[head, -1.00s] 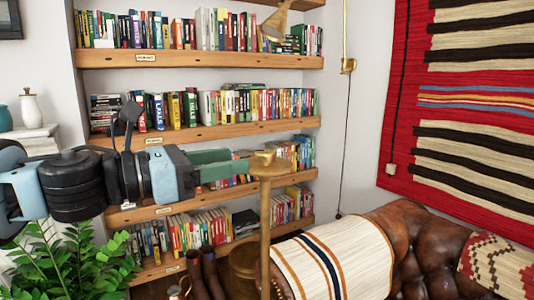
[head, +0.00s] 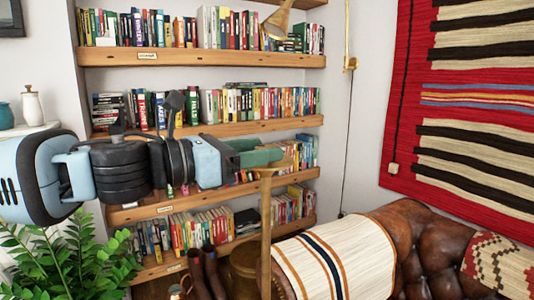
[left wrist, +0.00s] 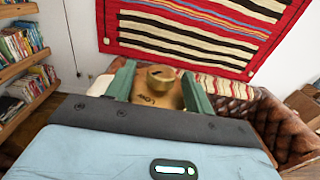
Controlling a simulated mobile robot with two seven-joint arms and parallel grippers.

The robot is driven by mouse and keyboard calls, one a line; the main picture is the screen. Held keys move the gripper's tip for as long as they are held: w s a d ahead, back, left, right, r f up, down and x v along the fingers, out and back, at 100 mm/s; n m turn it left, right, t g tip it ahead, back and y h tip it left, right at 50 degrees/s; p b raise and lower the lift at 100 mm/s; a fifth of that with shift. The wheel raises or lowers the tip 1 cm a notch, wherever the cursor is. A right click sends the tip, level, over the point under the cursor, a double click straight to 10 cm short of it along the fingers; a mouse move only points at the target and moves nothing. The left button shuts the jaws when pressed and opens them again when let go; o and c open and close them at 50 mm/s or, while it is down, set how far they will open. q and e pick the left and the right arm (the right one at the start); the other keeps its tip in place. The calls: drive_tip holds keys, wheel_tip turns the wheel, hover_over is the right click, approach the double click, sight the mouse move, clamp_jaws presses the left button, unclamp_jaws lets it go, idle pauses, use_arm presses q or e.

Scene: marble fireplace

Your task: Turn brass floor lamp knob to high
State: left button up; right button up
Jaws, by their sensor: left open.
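The brass floor lamp's pole (head: 266,225) stands right of centre in the head view, and a brass shade (head: 279,20) shows at the top. In the left wrist view, the round brass knob (left wrist: 160,76) sits on a brass plate (left wrist: 170,101) lettered "LOW". My left gripper (head: 262,157) is open, its green fingers level with the pole's top. In the left wrist view one finger is on each side of the knob (left wrist: 160,84); I cannot tell whether they touch it. In the head view the fingers hide most of the knob. My right gripper is not in view.
Wooden bookshelves (head: 200,57) stand behind the lamp. A brown leather sofa (head: 430,245) with a striped throw (head: 335,255) is at right. A green plant (head: 65,260) is at lower left. A red striped rug (head: 465,110) hangs on the wall.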

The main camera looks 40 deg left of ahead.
use_arm(q)
drive_tip(key=shift+w+d+f+b, duration=0.15)
drive_tip(key=shift+w+d+b, duration=0.2)
drive_tip(key=shift+w, duration=0.25)
drive_tip(key=shift+w+d, duration=0.1)
drive_tip(key=shift+w, duration=0.15)
drive_tip(key=shift+r, duration=0.2)
drive_tip(key=c, duration=1)
drive_tip(key=shift+o, duration=0.2)
